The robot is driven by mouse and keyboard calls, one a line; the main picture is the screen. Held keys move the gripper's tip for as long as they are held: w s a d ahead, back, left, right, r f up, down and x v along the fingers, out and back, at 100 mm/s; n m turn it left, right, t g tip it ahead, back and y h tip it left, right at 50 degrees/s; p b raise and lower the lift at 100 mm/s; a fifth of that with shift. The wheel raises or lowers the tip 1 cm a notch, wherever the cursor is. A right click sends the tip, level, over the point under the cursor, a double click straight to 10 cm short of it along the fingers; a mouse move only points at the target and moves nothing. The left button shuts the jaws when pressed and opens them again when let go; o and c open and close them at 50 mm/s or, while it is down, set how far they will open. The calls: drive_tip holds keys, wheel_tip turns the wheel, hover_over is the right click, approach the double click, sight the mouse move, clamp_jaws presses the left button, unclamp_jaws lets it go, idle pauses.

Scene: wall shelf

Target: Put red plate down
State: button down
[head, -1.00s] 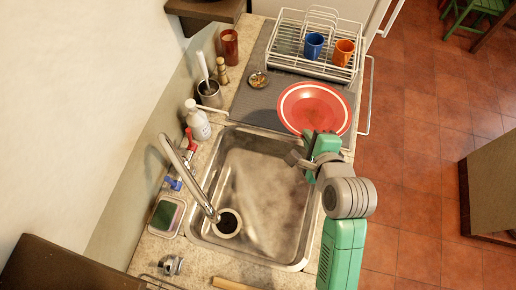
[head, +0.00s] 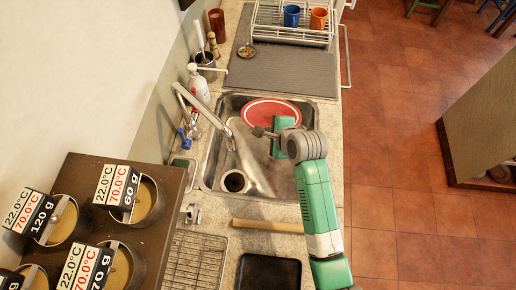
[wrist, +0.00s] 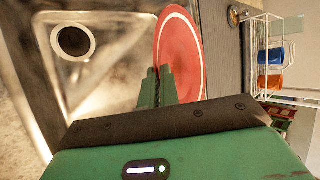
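The red plate (head: 270,110), with a pale ring near its rim, is over the far end of the steel sink (head: 212,160). My gripper (head: 261,131) is at the plate's near edge. In the wrist view, the two fingers of my gripper (wrist: 159,78) are close together on the rim of the red plate (wrist: 182,52), which looks tilted there. Part of the plate is hidden behind the fingers. Whether the plate touches the sink cannot be told.
The faucet (head: 205,112) arches over the sink's left side. A soap bottle (head: 198,85) stands at left. Nearby are a wooden rolling pin (head: 266,226) and black tray (head: 268,272).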

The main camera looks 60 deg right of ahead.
drive_tip(key=s+d+f+b, duration=0.1)
drive_tip(key=d+f, duration=0.1)
drive_tip(key=f, duration=0.8)
drive_tip(key=s+d+f+b, duration=0.1)
drive_tip(key=f+b, duration=0.1)
drive_tip(key=f, duration=0.8)
drive_tip(key=shift+d+m+g, duration=0.3)
drive_tip(key=shift+d+m, duration=0.05)
drive_tip(key=shift+m, duration=0.05)
drive_tip(key=shift+s, duration=0.1)
drive_tip(key=c, duration=2)
unclamp_jaws()
drive_tip(key=shift+f, duration=0.1)
drive_tip(key=o, duration=0.4)
drive_tip(key=shift+c, duration=0.2)
